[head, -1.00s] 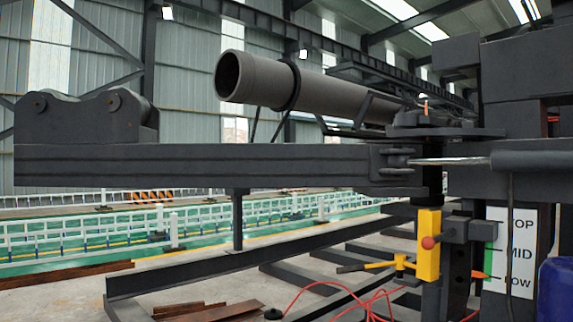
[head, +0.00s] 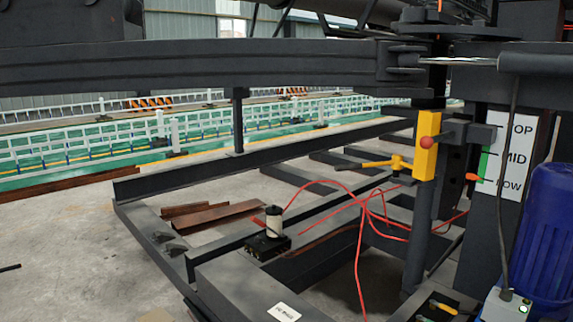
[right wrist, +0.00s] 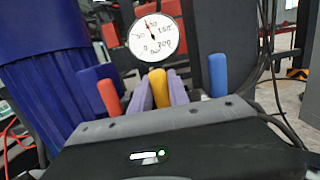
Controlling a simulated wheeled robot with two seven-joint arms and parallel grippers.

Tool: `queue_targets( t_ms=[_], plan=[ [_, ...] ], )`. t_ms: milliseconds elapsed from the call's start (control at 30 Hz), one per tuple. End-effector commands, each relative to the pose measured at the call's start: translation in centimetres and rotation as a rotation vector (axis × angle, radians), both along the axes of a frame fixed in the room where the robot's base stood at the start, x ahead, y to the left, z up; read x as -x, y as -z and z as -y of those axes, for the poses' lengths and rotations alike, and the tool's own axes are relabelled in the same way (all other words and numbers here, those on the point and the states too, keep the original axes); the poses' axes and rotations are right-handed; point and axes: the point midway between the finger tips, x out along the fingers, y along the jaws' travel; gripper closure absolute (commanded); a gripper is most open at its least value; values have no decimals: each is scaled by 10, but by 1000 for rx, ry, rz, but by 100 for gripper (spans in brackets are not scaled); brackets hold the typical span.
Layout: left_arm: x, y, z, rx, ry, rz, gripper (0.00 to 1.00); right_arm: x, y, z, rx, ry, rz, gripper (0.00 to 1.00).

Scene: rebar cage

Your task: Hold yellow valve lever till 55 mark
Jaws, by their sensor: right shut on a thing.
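In the right wrist view, the yellow valve lever (right wrist: 157,88) stands between a red-orange lever (right wrist: 109,97) at left and a blue lever (right wrist: 218,76) at right. The purple fingers of my right gripper (right wrist: 158,93) stand on either side of the yellow lever and are shut on it. A round white gauge (right wrist: 156,38) is behind the levers. Its red needle points up and slightly left; the exact reading is too small to tell. My left gripper is in neither view.
In the head view, a blue ribbed motor (head: 545,235) stands at the right edge. A TOP/MID/LOW sign (head: 512,153) has an orange pointer (head: 472,177) between MID and LOW. Red hoses (head: 372,205) and dark beams (head: 150,182) cross the floor.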

Motion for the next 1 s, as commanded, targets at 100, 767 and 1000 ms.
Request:
queue_targets(
  t_ms=[100,767,1000],
  plan=[
    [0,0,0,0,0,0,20,-7,-4,5,-44,-4,-36,76],
    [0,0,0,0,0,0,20,6,-1,-8,-45,0,-35,60],
    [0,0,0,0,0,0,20,30,2,-38,-46,-1,-34,60]
  ],
)
